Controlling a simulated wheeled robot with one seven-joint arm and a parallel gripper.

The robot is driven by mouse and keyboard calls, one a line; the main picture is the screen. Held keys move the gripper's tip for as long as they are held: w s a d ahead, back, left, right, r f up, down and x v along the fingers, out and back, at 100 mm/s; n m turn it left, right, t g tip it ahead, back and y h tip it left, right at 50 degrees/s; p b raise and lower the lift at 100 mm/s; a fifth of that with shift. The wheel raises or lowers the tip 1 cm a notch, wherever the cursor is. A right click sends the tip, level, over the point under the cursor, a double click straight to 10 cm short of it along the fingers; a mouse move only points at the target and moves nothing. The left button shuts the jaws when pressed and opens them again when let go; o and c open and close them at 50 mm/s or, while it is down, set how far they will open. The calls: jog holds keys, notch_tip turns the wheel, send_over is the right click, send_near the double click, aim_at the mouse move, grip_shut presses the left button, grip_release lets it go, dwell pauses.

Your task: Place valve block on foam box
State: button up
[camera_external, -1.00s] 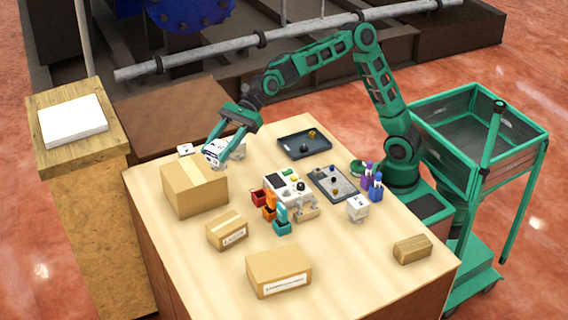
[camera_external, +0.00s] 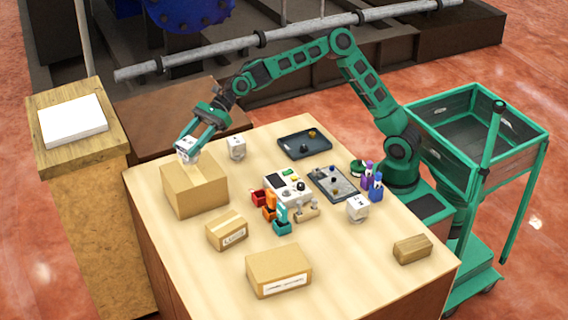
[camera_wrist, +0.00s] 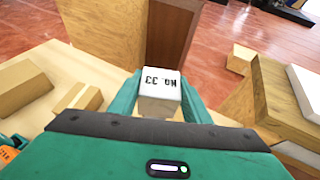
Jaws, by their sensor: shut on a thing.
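A white block with dark lettering (camera_external: 187,147), which I take as the valve block, is between the fingers of my gripper (camera_external: 190,146). In the wrist view the block (camera_wrist: 161,88) reads "NO. 33", and my gripper (camera_wrist: 161,96) is shut on its sides. In the external view the block overlaps the back of a large cardboard box (camera_external: 198,190); I cannot tell whether they touch. No box is clearly marked as foam. A white slab (camera_external: 72,121) on a wooden stand could be the foam box; it also shows in the wrist view (camera_wrist: 306,88).
Another white block (camera_external: 237,147) stands right of my gripper. Smaller cartons (camera_external: 227,231) (camera_external: 279,272) sit nearer the front. A dark tray (camera_external: 292,149), a parts board (camera_external: 334,184), bottles and a small device (camera_external: 287,187) occupy the table's middle and right. The wooden stand (camera_external: 88,150) is left.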

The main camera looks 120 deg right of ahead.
jog(key=shift+f, duration=2)
jog(key=shift+d, duration=0.1)
jog(key=o, duration=1.5)
jog(key=shift+f, duration=0.1)
jog(key=v, duration=1.2)
jog(key=shift+w, duration=0.1)
